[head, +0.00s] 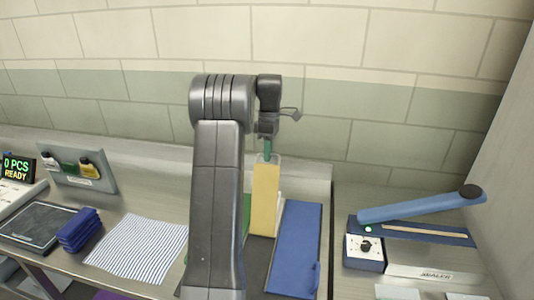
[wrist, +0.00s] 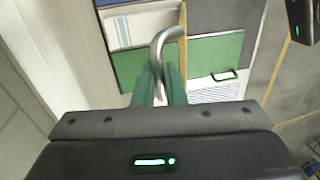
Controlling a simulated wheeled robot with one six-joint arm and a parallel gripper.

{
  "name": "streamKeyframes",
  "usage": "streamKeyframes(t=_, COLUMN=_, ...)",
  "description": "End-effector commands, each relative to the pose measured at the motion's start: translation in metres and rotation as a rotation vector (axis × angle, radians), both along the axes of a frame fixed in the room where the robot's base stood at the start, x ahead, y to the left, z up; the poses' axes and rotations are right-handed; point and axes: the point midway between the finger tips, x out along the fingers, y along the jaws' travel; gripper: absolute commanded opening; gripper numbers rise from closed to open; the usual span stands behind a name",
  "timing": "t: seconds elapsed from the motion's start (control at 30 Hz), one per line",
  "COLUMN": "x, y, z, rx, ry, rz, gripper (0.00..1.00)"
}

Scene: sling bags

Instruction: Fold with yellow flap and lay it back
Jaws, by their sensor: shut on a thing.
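The yellow flap (head: 265,205) stands nearly upright in the head view, its top edge just under my gripper (head: 267,150). In the wrist view my green fingers (wrist: 158,88) are shut on a curved grey loop (wrist: 172,42). The yellow flap shows there as a thin, edge-on strip (wrist: 184,18) beside the loop. To the right of the flap lies a long blue panel (head: 296,250) in the head view. A green panel (head: 247,212) shows partly behind my arm.
A striped sheet (head: 138,248), a stack of blue cloths (head: 79,230) and a dark-topped device (head: 36,225) lie on the left. A sealer with a raised blue arm (head: 420,206) stands on the right. A tiled wall (head: 400,60) closes off the back.

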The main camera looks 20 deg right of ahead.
Motion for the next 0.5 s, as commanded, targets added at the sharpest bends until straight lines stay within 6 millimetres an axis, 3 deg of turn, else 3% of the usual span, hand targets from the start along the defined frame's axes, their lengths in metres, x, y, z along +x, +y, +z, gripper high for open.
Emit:
streamKeyframes(t=0.03, x=-0.0011, y=0.0013, z=-0.0076, rx=0.008, ry=0.013, rz=-0.002, gripper=0.00)
streamKeyframes(t=0.33, x=-0.0011, y=0.0016, z=-0.0080, rx=0.009, ry=0.013, rz=-0.001, gripper=0.00)
streamKeyframes(t=0.37, x=-0.0011, y=0.0016, z=-0.0080, rx=0.009, ry=0.013, rz=-0.001, gripper=0.17)
streamKeyframes(t=0.4, x=-0.0009, y=0.0015, z=-0.0075, rx=0.008, ry=0.012, rz=-0.001, gripper=0.24)
streamKeyframes(t=0.43, x=-0.0008, y=0.0014, z=-0.0069, rx=0.007, ry=0.011, rz=-0.001, gripper=0.30)
streamKeyframes(t=0.5, x=-0.0006, y=0.0011, z=-0.0057, rx=0.006, ry=0.009, rz=-0.001, gripper=0.33)
